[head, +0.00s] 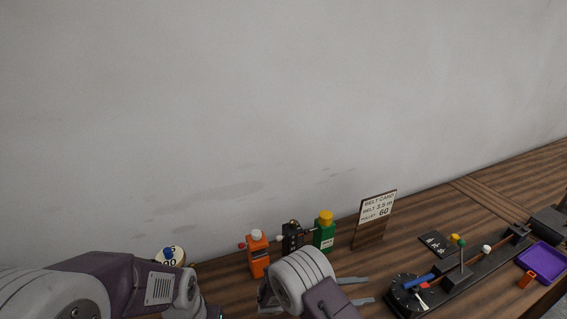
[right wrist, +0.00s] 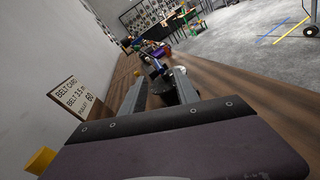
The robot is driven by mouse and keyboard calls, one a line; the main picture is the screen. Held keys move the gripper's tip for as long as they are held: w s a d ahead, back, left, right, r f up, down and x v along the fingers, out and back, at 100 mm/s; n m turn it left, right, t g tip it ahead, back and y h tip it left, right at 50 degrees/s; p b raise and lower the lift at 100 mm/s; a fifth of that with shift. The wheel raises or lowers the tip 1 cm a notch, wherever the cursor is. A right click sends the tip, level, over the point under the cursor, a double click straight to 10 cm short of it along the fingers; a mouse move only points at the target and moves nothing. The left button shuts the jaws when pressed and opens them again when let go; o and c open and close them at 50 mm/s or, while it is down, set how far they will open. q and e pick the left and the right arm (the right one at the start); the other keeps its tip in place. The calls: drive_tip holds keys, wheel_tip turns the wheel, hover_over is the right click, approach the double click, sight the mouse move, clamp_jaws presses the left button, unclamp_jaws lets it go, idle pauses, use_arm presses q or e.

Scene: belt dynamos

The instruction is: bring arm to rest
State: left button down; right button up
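My right gripper (head: 368,290) is at the bottom middle of the head view, over the wooden bench. Its two fingers are apart with nothing visible between them. The right wrist view shows the same spread fingers (right wrist: 160,88), pointing along the bench. My left arm comes in from the lower left; its fingers are not visible. Behind my right gripper stand an orange dynamo (head: 258,256), a black one (head: 292,238) and a green one (head: 324,234) with a yellow top.
A belt card (head: 377,212) stands by the wall. Right of my gripper are a dial (head: 408,293) on a long black rig, a small dark card (head: 436,244), a purple tray (head: 541,257) and an orange piece (head: 527,279). A round gauge (head: 170,256) is behind my left arm.

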drive_tip(key=s+d+r+m+g+y+b, duration=0.1)
drive_tip(key=s+d+r+m+g+y, duration=0.45)
drive_tip(key=s+d+m+y, duration=0.45)
drive_tip(key=s+a+f+m+y, duration=0.3)
drive_tip(key=s+a, duration=0.2)
drive_tip(key=s, duration=0.1)
drive_tip(key=w+a+f+m+t+y, duration=0.3)
drive_tip(key=a+t+y, duration=0.1)
drive_tip(key=a, duration=0.4)
drive_tip(key=shift+w+t+b, duration=0.3)
drive_tip(key=shift+t, duration=0.05)
drive_tip(key=shift+f, duration=0.1)
